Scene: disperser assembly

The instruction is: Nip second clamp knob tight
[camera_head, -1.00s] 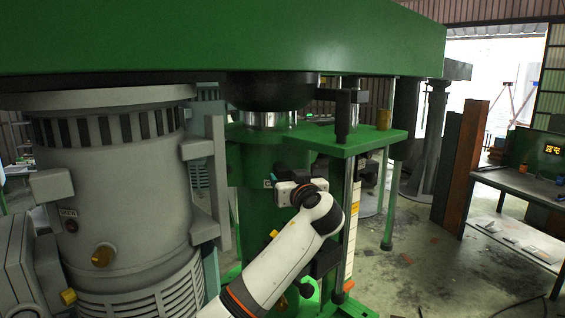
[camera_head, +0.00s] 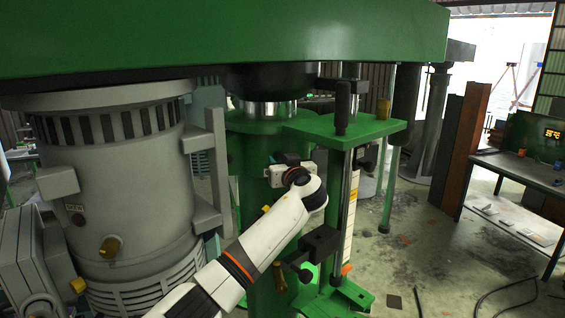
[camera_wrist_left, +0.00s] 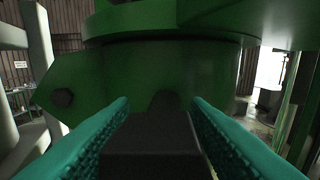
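My left gripper (camera_head: 278,168) is at the upper front of the green column (camera_head: 255,150), at the end of my white arm; its fingers are small and partly hidden in the head view. In the left wrist view, the teal finger pads (camera_wrist_left: 160,102) stand apart. A dark rounded shape (camera_wrist_left: 166,100) shows between their tips against the green; I cannot tell whether it is a knob. A black clamp block (camera_head: 321,242) sits on the rod below and right of the gripper, with a small black knob (camera_head: 305,275) under it. My right gripper is not in view.
A green plate (camera_head: 375,130) with an upright black handle (camera_head: 342,108) is above right of the gripper. A grey motor (camera_head: 130,185) stands left. A green beam (camera_head: 220,35) spans overhead. The floor (camera_head: 410,250) to the right is mostly open. A dark bolt (camera_wrist_left: 62,97) shows on a green flange.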

